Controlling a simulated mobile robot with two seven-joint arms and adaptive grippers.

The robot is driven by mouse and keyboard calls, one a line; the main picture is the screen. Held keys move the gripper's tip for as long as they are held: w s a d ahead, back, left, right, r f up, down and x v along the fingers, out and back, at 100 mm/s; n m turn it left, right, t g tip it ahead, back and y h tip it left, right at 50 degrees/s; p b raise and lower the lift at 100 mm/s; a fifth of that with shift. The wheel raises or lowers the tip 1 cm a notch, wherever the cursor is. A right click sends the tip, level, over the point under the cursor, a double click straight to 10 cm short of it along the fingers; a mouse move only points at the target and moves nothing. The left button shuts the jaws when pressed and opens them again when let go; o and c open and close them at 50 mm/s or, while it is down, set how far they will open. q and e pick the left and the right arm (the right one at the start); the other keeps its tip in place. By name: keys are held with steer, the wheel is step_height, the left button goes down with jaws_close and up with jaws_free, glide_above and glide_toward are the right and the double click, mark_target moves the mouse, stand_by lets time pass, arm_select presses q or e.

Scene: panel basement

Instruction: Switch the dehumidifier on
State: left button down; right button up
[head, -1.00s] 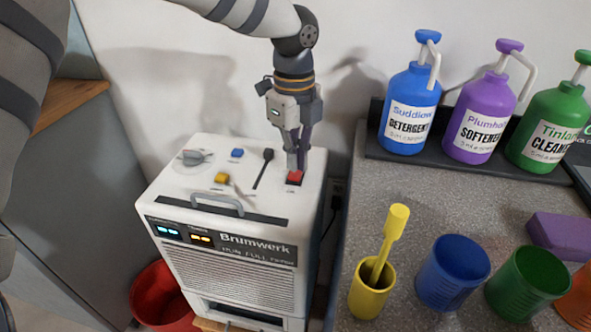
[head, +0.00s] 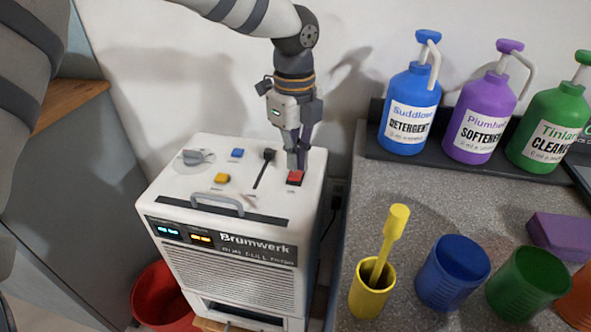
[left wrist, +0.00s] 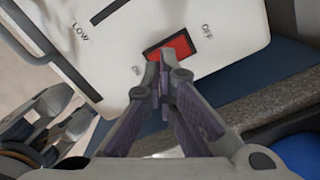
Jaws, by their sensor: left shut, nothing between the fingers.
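Blue, purple and green bottles (head: 408,110) stand on a dark tray on the grey counter (head: 400,195). Cups stand nearer, the yellow one (head: 369,298) holding a brush. A red bucket (head: 160,297) is on the floor left of the dehumidifier.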

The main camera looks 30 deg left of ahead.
mark_target(295, 176)
arm_select(q)
steer(key=shift+f, duration=1.3)
arm_select(e)
steer(key=shift+s+f, duration=0.15)
arm_select(q)
steer(key=shift+r+p, duration=0.7)
steer(key=shift+r, duration=2.9)
arm_select(e)
steer(key=shift+w+r+t, duration=0.4)
steer(key=shift+w+r, duration=0.6)
steer(key=shift+w, duration=0.05)
